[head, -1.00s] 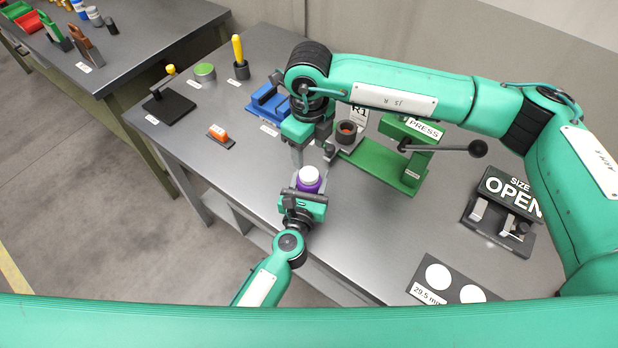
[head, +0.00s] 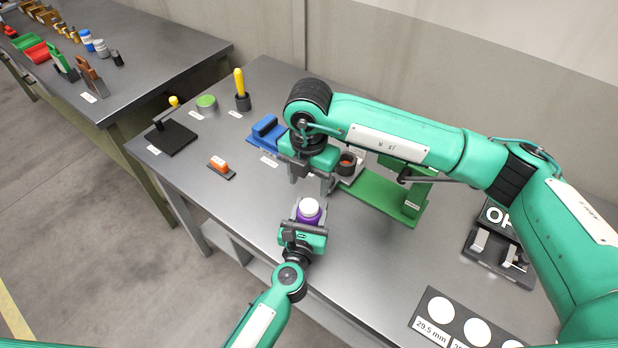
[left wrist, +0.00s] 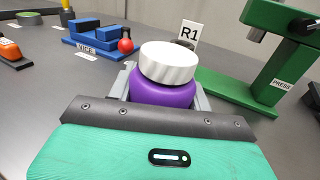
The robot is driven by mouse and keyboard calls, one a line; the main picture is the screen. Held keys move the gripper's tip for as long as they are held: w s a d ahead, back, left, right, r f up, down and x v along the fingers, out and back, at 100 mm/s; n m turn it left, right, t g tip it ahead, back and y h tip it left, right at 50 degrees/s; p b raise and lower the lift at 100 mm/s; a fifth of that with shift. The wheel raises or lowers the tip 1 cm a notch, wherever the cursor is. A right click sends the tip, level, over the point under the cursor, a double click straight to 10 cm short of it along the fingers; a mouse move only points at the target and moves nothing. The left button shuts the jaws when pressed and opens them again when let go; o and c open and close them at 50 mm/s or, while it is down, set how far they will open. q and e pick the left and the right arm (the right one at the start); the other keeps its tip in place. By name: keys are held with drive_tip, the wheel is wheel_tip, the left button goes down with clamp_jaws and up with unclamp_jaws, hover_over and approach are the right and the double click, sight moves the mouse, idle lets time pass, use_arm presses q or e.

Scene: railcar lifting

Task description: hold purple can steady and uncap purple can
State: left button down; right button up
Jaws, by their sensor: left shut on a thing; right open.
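The purple can (head: 309,217) with its white ribbed cap (head: 309,206) stands upright near the table's front edge. In the left wrist view the purple body (left wrist: 162,95) and the cap (left wrist: 169,62) show clearly, and the cap sits on the can. My left gripper (head: 307,214) is shut on the can's body, with a grey finger on each side. My right gripper (head: 311,188) is open, pointing down above and behind the can, apart from the cap. Whether the can's bottom touches the table is hidden.
A green press (head: 385,195) stands right of and behind the can. A blue vise (head: 267,134) is behind my right gripper. An orange-handled block (head: 220,167) lies to the left. A hole gauge plate (head: 440,325) lies at front right. The table between is clear.

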sight(309, 205)
use_arm(q)
drive_tip(key=shift+f, duration=0.1)
use_arm(e)
drive_tip(key=shift+m, duration=0.6)
drive_tip(key=shift+f, duration=0.25)
wheel_tip(309, 205, down, 8)
drive_tip(key=shift+r, duration=0.25)
